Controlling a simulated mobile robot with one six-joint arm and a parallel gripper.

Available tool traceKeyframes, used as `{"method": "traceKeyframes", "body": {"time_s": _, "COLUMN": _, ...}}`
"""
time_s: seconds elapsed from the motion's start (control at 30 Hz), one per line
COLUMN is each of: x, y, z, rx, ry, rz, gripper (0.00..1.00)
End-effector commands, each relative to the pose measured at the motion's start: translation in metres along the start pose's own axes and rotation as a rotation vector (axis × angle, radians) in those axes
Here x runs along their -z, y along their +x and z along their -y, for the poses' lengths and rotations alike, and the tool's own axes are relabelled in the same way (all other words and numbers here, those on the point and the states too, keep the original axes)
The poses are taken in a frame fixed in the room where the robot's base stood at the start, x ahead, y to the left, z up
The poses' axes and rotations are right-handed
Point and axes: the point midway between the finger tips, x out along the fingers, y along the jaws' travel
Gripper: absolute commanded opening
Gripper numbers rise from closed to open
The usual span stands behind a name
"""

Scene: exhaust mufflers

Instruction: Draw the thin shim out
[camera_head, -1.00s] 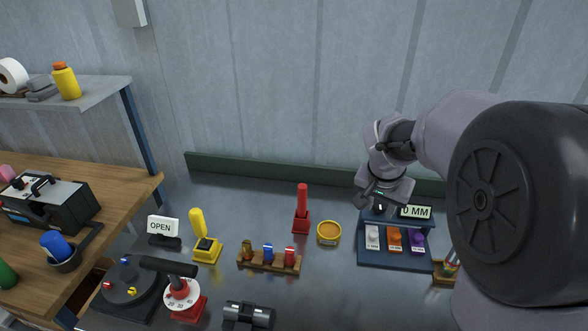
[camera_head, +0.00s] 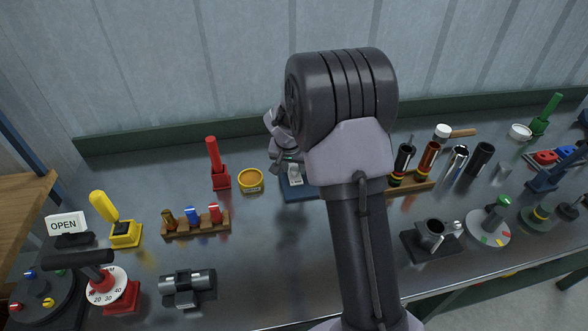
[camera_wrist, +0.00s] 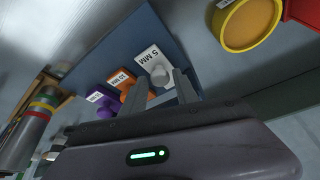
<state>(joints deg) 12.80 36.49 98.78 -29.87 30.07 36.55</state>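A blue rack (camera_wrist: 115,45) holds three shims side by side. The white shim (camera_wrist: 148,57) is marked 5 MM and has a pale round knob. Beside it are the orange shim (camera_wrist: 122,77), marked 10 MM, and the purple shim (camera_wrist: 97,97), its number hard to read. My gripper (camera_wrist: 160,82) is open, its fingers pointing at the white shim with the knob between or just beyond the tips. Contact cannot be told. In the head view the white shim (camera_head: 295,173) shows below my gripper (camera_head: 287,160), and my arm hides the rest of the rack (camera_head: 300,194).
A yellow round dish (camera_head: 250,180) and a red-handled stand (camera_head: 219,170) are left of the rack. A wooden holder (camera_head: 408,188) with dark and red tubes is right of it. The bench in front of the rack is clear.

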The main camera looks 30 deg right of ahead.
Motion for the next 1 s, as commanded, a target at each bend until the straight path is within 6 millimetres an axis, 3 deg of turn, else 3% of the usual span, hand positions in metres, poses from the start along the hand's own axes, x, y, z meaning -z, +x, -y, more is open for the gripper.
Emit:
{"method": "traceKeyframes", "body": {"time_s": 0.27, "x": 0.0001, "y": 0.0013, "z": 0.0, "rx": 0.0, "ry": 0.0, "rz": 0.0, "gripper": 0.36}}
{"method": "traceKeyframes", "body": {"time_s": 0.4, "x": 0.0001, "y": 0.0012, "z": 0.0001, "rx": 0.0, "ry": 0.0, "rz": 0.0, "gripper": 0.08}}
{"method": "traceKeyframes", "body": {"time_s": 0.47, "x": 0.0001, "y": 0.0012, "z": 0.0001, "rx": 0.0, "ry": 0.0, "rz": 0.0, "gripper": 0.0}}
{"method": "traceKeyframes", "body": {"time_s": 1.0, "x": -0.0001, "y": 0.0011, "z": 0.0002, "rx": 0.0, "ry": 0.0, "rz": 0.0, "gripper": 0.0}}
